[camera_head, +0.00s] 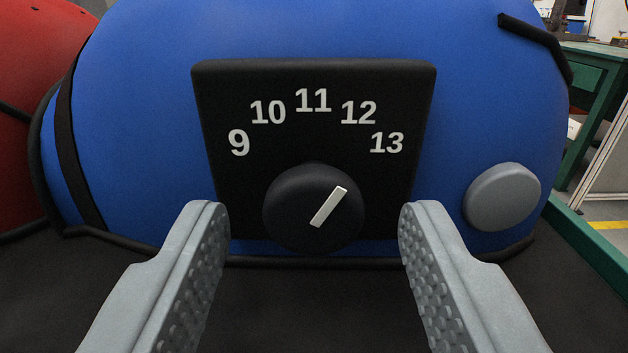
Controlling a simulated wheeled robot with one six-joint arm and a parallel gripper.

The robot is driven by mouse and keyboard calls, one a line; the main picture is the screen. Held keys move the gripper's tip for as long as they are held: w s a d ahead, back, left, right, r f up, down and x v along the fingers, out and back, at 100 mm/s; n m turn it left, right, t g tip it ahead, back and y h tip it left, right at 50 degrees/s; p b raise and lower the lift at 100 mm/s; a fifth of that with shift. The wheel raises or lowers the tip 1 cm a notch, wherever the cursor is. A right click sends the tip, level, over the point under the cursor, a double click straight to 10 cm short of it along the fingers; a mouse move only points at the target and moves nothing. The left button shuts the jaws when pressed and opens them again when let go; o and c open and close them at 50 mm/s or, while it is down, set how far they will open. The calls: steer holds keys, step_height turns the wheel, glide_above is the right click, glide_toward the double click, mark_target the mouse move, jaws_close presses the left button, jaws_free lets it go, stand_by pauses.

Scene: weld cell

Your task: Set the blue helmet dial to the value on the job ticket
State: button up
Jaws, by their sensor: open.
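The blue helmet (140,130) fills the middle of the view. On its front is a black dial plate (222,95) with the white numbers 9, 10, 11, 12 and 13 in an arc. The round black knob (285,215) sits below the numbers. Its white pointer (328,207) slants up and right, roughly toward 13. My gripper (314,225) is open, with one finger on each side of the knob and clear gaps between. Nothing is between the fingers' pads except the knob beyond. No job ticket can be made out.
A grey round knob (502,197) sits on the helmet's right side. A red helmet (35,110) stands close at the left. The helmets rest on a dark surface (300,310) with a green edge (590,245) at right. A green bench (592,85) stands behind at right.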

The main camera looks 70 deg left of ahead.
steer(key=shift+w+a, duration=0.1)
steer(key=shift+a, duration=0.25)
steer(key=shift+c, duration=0.4)
steer(key=c, duration=0.9)
steer(key=shift+n, duration=1.5)
steer(key=o, duration=1)
steer(key=v, duration=1.7)
steer(key=shift+d, duration=0.25)
